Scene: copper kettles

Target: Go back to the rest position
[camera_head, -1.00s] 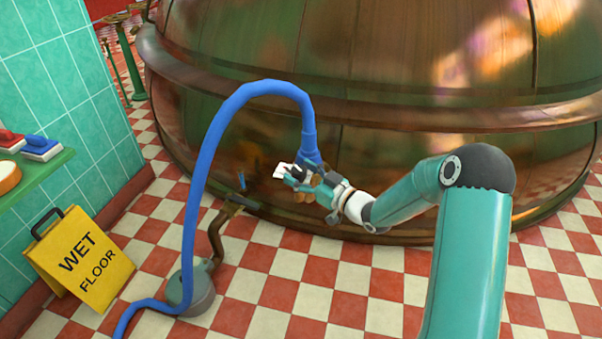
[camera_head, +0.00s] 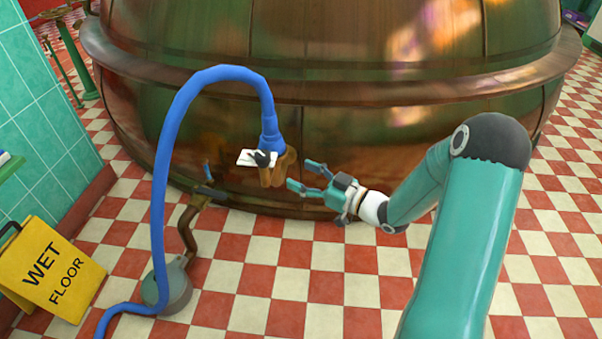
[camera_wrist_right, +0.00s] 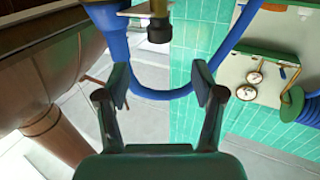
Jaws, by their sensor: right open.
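My right gripper (camera_head: 305,178) is open and empty in the head view, in front of the lower side of the copper kettle (camera_head: 400,130). Its fingertips point left, a short gap to the right of the brass fitting (camera_head: 273,170) where the blue hose (camera_head: 172,140) ends. A white tag or handle (camera_head: 257,158) shows at that fitting. In the right wrist view the two fingers (camera_wrist_right: 160,90) are spread with nothing between them; the blue hose (camera_wrist_right: 160,93) loops beyond them. My left gripper is not in view.
A yellow wet floor sign (camera_head: 52,268) stands at the lower left by the teal tiled wall (camera_head: 40,120). A grey round device (camera_head: 170,288) sits on the checkered floor, where the hose runs. Floor to the right (camera_head: 560,240) is clear. Gauges (camera_wrist_right: 250,85) show in the wrist view.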

